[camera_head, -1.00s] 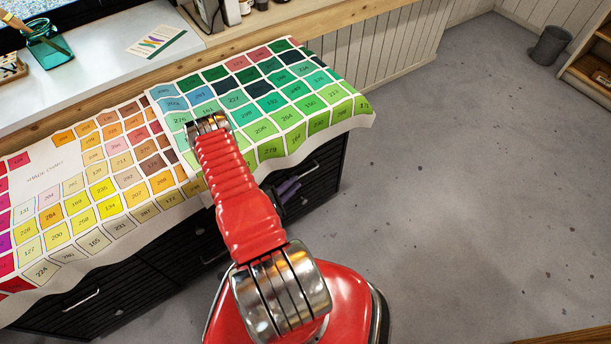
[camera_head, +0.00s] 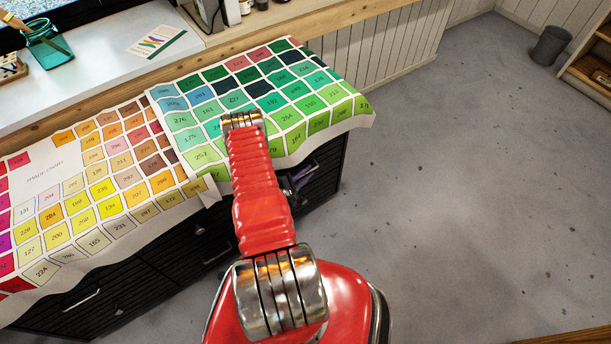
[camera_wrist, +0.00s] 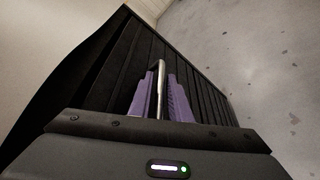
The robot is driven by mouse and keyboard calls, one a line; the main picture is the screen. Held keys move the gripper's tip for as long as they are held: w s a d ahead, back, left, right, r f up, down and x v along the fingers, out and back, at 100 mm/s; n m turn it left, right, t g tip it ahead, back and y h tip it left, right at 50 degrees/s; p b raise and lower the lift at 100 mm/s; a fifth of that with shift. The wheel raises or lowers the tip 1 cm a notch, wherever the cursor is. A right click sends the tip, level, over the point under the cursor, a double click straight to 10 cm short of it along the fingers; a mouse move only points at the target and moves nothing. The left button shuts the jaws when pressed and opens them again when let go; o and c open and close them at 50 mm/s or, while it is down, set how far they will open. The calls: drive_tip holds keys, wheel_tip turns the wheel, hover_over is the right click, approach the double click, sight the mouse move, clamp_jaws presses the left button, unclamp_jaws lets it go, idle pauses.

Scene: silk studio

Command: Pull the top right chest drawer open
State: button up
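The black chest (camera_head: 325,160) has slatted drawer fronts and stands under the chart-covered worktop. My arm crosses in front of it in the head view. My gripper's purple fingers (camera_head: 300,180) are at the upper right drawer front, partly hidden by the arm. In the wrist view my gripper (camera_wrist: 160,85) has one purple finger on each side of a metal bar handle (camera_wrist: 161,68), with narrow dark gaps beside the bar. The fingers look open around it. The dark slatted drawer front (camera_wrist: 135,45) lies behind. I see no clear opening at this drawer.
A color chart cloth (camera_head: 110,190) hangs over the worktop's front edge. Another drawer handle (camera_head: 80,300) shows at lower left. The grey floor (camera_head: 460,200) to the right is clear. A dark bin (camera_head: 551,46) and a wooden shelf (camera_head: 590,70) stand far off.

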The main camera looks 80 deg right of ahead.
drive_tip(key=shift+c, duration=0.4)
clamp_jaws()
